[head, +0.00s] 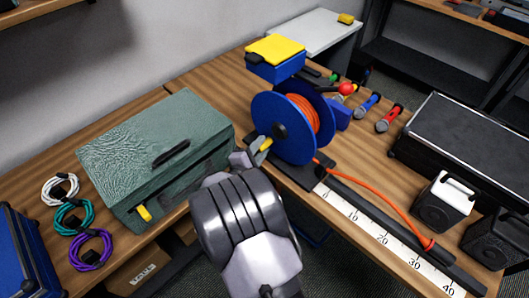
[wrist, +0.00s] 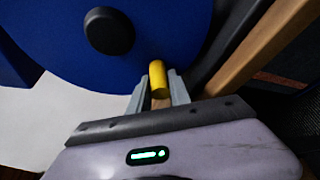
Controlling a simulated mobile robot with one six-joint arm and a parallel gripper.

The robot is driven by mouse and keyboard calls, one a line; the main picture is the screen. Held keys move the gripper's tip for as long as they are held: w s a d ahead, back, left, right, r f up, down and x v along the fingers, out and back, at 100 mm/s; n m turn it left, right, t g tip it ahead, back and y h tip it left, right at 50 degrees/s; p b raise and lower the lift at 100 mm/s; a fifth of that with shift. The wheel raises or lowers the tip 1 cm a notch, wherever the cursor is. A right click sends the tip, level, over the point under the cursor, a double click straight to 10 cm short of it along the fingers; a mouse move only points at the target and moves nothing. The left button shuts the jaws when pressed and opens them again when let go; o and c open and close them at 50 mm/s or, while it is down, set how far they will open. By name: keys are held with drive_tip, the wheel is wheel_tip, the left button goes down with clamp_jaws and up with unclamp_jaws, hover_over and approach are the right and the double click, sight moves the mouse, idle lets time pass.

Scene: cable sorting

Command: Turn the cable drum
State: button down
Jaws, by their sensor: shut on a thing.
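The cable drum (head: 285,135) is a blue reel with an orange cable wound on it, standing on a dark base on the wooden table in the head view. The orange cable (head: 375,193) runs from it along a ruler to the right. In the wrist view the drum's blue side (wrist: 145,60) fills the upper left, with a black hub (wrist: 108,31). My gripper (wrist: 159,97) is shut on a yellow handle (wrist: 158,78) near the drum's edge. In the head view the gripper (head: 259,153) is at the drum's lower left, and the yellow handle (head: 266,144) shows between its fingers.
A green case (head: 130,155) stands left of the drum, with coiled cables (head: 74,216) beyond it. A blue box with a yellow lid (head: 275,50) is behind the drum. Microphones (head: 388,118), a black case (head: 465,140) and small speakers (head: 445,203) lie to the right.

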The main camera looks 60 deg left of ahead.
drive_tip(key=shift+s+a+m+y+b, duration=0.15)
drive_tip(key=shift+a+m+y+b, duration=0.2)
drive_tip(key=shift+m, duration=0.25)
drive_tip(key=shift+a+r+m, duration=0.25)
drive_tip(key=shift+r+m, duration=0.05)
drive_tip(key=shift+r, duration=0.1)
drive_tip(key=c, duration=1.2)
unclamp_jaws()
drive_tip(key=p+v, duration=0.4)
drive_tip(key=v, duration=1.3)
drive_tip(key=shift+s+f+p, duration=0.3)
drive_tip(key=shift+p, duration=0.05)
drive_tip(key=shift+d, duration=0.1)
